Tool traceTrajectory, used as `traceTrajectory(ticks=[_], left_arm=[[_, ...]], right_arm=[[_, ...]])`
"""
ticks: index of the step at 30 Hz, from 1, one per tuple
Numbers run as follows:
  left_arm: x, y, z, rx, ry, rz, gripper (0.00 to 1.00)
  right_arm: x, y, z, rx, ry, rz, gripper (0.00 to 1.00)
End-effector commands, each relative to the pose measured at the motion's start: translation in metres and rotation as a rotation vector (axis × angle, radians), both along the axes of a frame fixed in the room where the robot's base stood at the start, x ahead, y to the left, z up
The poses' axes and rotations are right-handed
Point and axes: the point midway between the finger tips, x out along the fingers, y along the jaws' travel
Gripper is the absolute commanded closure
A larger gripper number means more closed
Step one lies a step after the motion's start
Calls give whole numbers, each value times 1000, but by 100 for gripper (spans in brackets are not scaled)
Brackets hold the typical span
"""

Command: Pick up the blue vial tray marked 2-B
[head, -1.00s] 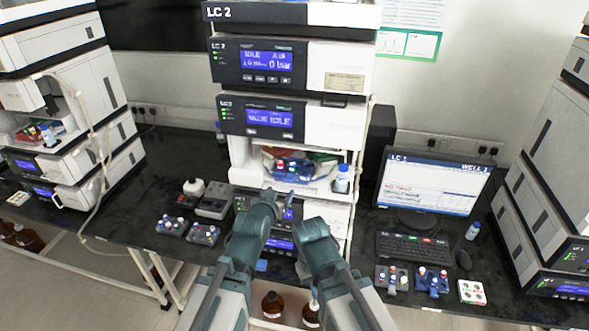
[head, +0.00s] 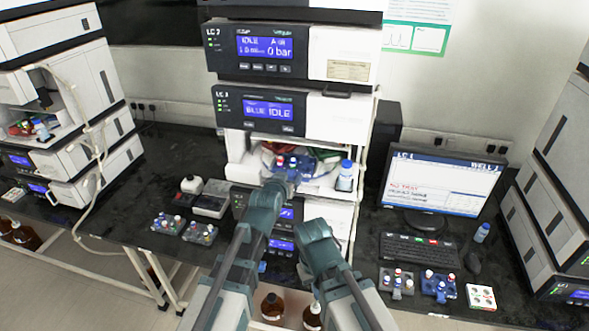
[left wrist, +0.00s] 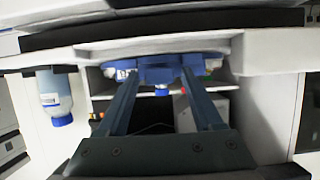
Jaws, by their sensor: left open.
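A blue vial tray (head: 291,163) with red, white and blue caps sits in the open bay of the middle stack. In the left wrist view, which looks upside down, the blue tray (left wrist: 158,68) lies across the far ends of the fingers. A small white label shows on it, too small to read. My left gripper (left wrist: 160,100) is open, one finger toward each side of the tray; I cannot tell whether they touch it. In the head view my left gripper (head: 284,177) is at the bay's front. My right arm is bent low; its jaws are not clear.
A blue-capped bottle (head: 345,176) stands at the bay's right; the bay's white frame (head: 236,148) is close around. Another blue tray (head: 440,286) and a grey tray (head: 397,283) lie before the keyboard (head: 418,249). More trays (head: 168,223) lie left on the dark bench.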

Motion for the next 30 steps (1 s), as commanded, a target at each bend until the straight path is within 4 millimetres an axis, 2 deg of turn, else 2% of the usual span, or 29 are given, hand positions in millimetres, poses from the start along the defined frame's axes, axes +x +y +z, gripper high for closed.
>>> traceTrajectory(ticks=[7,18,30], left_arm=[[2,-1,-1,0,0,0,34],[2,0,-1,0,0,0,100],[2,0,0,0,-1,0,100]], right_arm=[[0,0,-1,0,0,1,100],[0,0,-1,0,0,1,100],[0,0,0,0,0,0,100]])
